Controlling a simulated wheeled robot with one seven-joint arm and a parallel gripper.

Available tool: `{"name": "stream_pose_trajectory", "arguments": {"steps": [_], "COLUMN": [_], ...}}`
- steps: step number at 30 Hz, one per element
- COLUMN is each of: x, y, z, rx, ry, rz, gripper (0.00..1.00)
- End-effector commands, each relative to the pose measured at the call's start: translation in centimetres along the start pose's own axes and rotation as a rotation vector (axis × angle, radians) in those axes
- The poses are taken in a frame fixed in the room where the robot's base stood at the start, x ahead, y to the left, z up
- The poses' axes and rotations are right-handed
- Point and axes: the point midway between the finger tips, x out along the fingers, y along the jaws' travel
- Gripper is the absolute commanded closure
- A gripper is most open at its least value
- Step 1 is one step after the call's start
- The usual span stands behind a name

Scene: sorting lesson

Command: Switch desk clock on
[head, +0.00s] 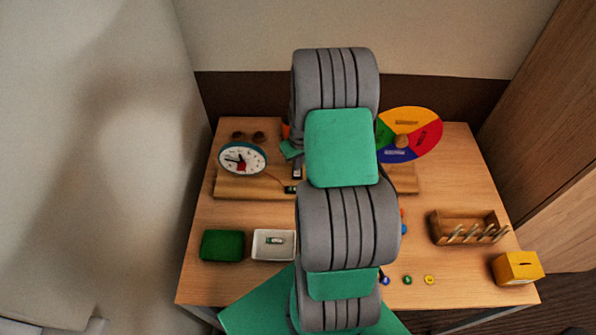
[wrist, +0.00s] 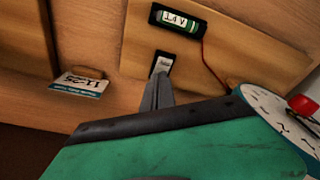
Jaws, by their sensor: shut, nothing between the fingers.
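The desk clock (head: 242,158), with a white face, teal rim and red centre piece, stands on a wooden base (head: 235,190) at the back left of the desk. It also shows at the right of the wrist view (wrist: 276,108). A switch (wrist: 163,62) with a dark frame and light face is on the wooden base. A battery (wrist: 182,22) sits in a black holder beside it, with a red wire running towards the clock. My gripper (wrist: 158,82) is shut and empty, its fingertips at the switch's lower edge; I cannot tell whether they touch.
A card (wrist: 80,82) lies near the base. A green box (head: 222,245) and a white tray (head: 260,256) holding a small battery are at front left. A colour wheel (head: 420,130), a wooden rack (head: 455,238) and a yellow box (head: 517,268) are right. My arm hides the middle.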

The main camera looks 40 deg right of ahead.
Motion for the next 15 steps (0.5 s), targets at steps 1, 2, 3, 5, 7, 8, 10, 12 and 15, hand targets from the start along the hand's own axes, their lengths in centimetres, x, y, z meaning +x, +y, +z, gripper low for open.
{"name": "stream_pose_trajectory", "arguments": {"steps": [1, 2, 3, 5, 7, 8, 10, 12, 15], "x": [-0.8, -1.1, -1.5, -2.1, -2.7, -3.0, -3.6, -4.3, -5.2], "y": [0.0, 0.0, 0.0, 0.0, 0.0, 0.1, 0.0, 0.0, 0.0], "z": [-0.2, -0.2, -0.3, -0.4, -0.5, -0.6, -0.6, -0.7, -0.9], "rx": [0.0, 0.0, 0.0, 0.0, 0.0, 0.0, 0.0, 0.0, 0.0], "ry": [0.002, 0.002, 0.003, 0.003, 0.003, 0.003, 0.003, 0.003, 0.003], "rz": [0.001, 0.001, 0.001, 0.001, 0.001, 0.001, 0.001, 0.001, 0.001], "gripper": [1.0, 1.0, 1.0, 1.0, 1.0, 1.0, 1.0, 1.0, 1.0]}}
